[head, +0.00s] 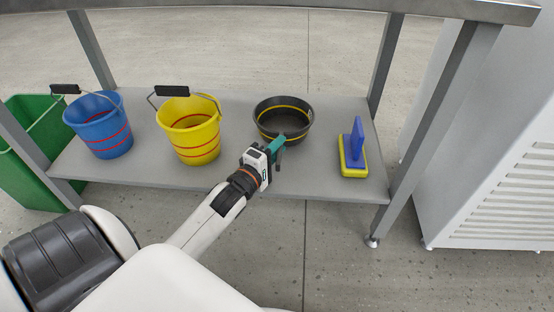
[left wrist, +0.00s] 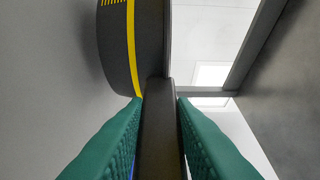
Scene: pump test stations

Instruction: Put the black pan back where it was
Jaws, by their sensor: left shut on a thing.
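The black pan (head: 284,118), a round dark bowl with a yellow band, is at the lower shelf (head: 235,178), right of the yellow bucket. Its side with the yellow stripe also shows in the left wrist view (left wrist: 120,45). My left gripper (head: 278,144) reaches it from the front. Its green fingers, seen in the left wrist view (left wrist: 160,130), are shut on the pan's dark handle. Whether the pan's base touches the shelf is hard to tell. My right gripper is not in view.
A yellow bucket (head: 190,130) and a blue bucket (head: 100,125) stand to the left on the shelf. A blue-handled yellow scrubber (head: 353,150) lies to the right. Table legs (head: 440,115) frame the shelf, and the tabletop edge (head: 300,4) is above. A green bin (head: 30,160) stands at far left.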

